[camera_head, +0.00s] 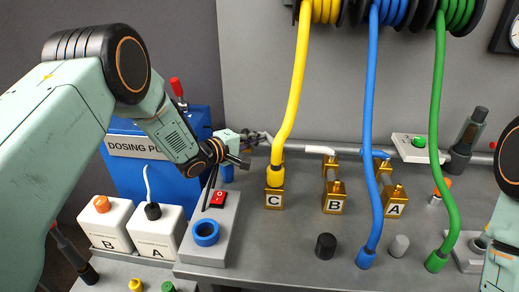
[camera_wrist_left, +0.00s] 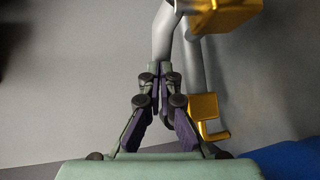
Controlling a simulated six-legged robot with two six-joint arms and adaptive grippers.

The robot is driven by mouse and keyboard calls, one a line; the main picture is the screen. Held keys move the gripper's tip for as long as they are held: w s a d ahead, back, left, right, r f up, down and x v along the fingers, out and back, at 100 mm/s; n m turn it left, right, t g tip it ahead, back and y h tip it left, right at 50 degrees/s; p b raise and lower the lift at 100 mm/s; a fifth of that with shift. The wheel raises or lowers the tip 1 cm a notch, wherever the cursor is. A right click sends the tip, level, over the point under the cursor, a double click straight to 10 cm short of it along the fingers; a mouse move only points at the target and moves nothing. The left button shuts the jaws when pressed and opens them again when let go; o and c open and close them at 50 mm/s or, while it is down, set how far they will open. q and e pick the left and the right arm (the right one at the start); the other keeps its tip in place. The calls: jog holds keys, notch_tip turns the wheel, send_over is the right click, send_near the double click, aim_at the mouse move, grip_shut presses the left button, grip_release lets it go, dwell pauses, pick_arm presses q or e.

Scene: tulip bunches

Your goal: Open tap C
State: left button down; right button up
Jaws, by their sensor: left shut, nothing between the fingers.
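Tap C is a brass block (camera_head: 274,199) with a "C" label, and the yellow hose (camera_head: 291,95) is plugged into its top. My left gripper (camera_head: 263,138) is behind and slightly left of the block, near the grey pipe, in the head view. Its fingers are shut and hold nothing. In the left wrist view the shut fingertips (camera_wrist_left: 161,72) are at a grey pipe (camera_wrist_left: 163,35), with brass parts (camera_wrist_left: 205,115) to the right. I cannot tell whether the fingers touch the pipe. Tap C's handle is not clearly visible.
The blue hose (camera_head: 369,110) and green hose (camera_head: 437,130) hang there. A red switch (camera_head: 218,198), blue ring (camera_head: 205,233) and white canisters (camera_head: 154,228) are at left.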

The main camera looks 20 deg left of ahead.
aim_at(265, 132)
pick_arm(q)
jog(key=x, duration=0.3)
jog(key=shift+w+d+r+b, duration=0.1)
jog(key=shift+w+r+b, duration=0.15)
jog(key=shift+w+b, duration=0.15)
jog(key=shift+w+d, duration=0.1)
jog(key=shift+w, duration=0.05)
pick_arm(e)
jog(key=shift+w+d+f, duration=0.2)
jog(key=shift+w+f, duration=0.2)
pick_arm(q)
jog(key=shift+w, duration=0.1)
jog(key=shift+d, duration=0.15)
jog(key=shift+a, duration=0.25)
jog(key=v, duration=1.2)
jog(key=shift+d, duration=0.2)
